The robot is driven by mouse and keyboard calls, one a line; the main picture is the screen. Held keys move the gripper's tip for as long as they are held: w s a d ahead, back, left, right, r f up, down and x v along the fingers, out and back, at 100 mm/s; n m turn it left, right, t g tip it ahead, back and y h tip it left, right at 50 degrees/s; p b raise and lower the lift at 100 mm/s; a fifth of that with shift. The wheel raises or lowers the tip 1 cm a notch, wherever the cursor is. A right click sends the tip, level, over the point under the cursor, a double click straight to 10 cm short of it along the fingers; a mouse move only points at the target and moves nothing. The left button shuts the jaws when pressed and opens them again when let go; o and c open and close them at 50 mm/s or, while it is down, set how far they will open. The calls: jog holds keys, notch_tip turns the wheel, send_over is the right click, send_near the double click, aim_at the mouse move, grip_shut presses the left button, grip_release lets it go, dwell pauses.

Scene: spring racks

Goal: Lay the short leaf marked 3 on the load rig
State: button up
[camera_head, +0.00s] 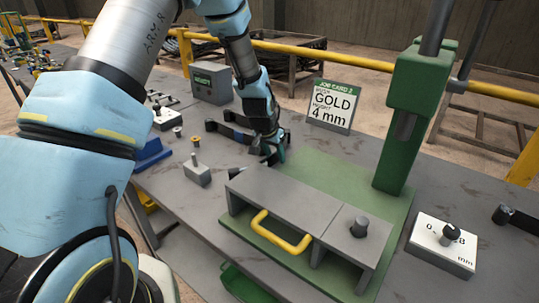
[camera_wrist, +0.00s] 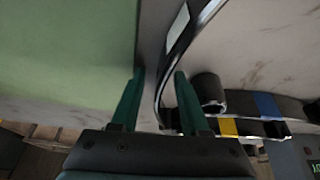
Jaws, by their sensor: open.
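My gripper (camera_head: 271,155) is open in the head view, low over the bench beside the back left end of the load rig's green base (camera_head: 335,165). In the wrist view its two green fingers (camera_wrist: 157,75) stand apart, with a dark curved strip with a shiny edge (camera_wrist: 181,38) between them. The strip looks like a leaf. I cannot tell whether a finger touches it, and no mark 3 is readable. Dark leaves with eyes lie near the gripper in the head view (camera_head: 232,133). In the wrist view, blue (camera_wrist: 267,104) and yellow (camera_wrist: 228,127) bands show on dark leaves.
The rig has a grey cover with a yellow handle (camera_head: 281,233) and a green column (camera_head: 410,110). A job card (camera_head: 331,106) reads GOLD, 4 mm. A white gauge box (camera_head: 441,245) stands right. A small grey block with a pin (camera_head: 197,173) stands left of the rig.

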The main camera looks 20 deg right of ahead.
grip_shut()
dwell(0.3)
jog(key=shift+w+r, duration=0.1)
dwell(1.0)
